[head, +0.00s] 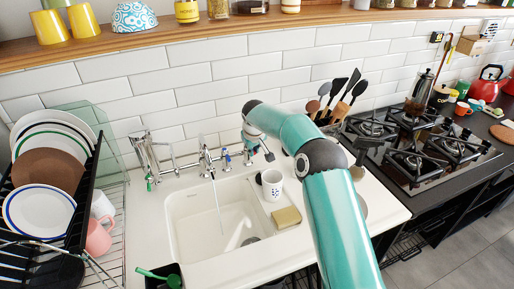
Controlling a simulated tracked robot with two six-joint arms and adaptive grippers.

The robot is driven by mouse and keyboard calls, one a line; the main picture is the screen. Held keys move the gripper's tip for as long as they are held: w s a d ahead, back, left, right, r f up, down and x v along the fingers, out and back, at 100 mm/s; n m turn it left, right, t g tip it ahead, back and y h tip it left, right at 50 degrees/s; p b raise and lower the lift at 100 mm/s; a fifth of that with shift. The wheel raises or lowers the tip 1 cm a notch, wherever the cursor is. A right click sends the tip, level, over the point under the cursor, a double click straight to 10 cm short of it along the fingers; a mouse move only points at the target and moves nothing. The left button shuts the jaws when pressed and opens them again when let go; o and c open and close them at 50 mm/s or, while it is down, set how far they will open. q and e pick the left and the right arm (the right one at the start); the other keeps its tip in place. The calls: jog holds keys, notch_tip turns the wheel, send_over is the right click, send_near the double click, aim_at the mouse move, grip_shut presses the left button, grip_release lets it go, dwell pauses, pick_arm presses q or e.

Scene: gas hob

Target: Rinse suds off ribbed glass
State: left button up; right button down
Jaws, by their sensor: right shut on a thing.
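My right gripper (258,152) hangs from the teal arm behind the sink, just right of the tap. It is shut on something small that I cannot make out. The tap (205,162) runs a thin stream of water (217,198) into the white sink (187,225). A pale elongated shape (237,234) lies in the sink beside the drain; I cannot tell whether it is the ribbed glass. No suds can be made out. My left gripper is not in view.
A white dotted mug (272,185) and a tan sponge (286,217) stand right of the sink. A dish rack (90,185) with plates is at left. Utensils (340,95) and a gas hob (420,145) are at right. A wooden shelf (230,25) runs above.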

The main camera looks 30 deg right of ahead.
jog(key=shift+d+r+n+p, duration=0.15)
jog(key=shift+d+n+p, duration=0.15)
jog(key=shift+n+p, duration=0.2)
jog(key=shift+d+n+y+p, duration=0.2)
jog(key=shift+n+y+p, duration=0.15)
jog(key=shift+n+y, duration=0.25)
jog(key=c, duration=1.2)
grip_release()
jog(key=v, duration=1.2)
jog(key=shift+s+a+f, duration=0.2)
jog(key=shift+s+f, duration=0.05)
jog(key=shift+s, duration=0.15)
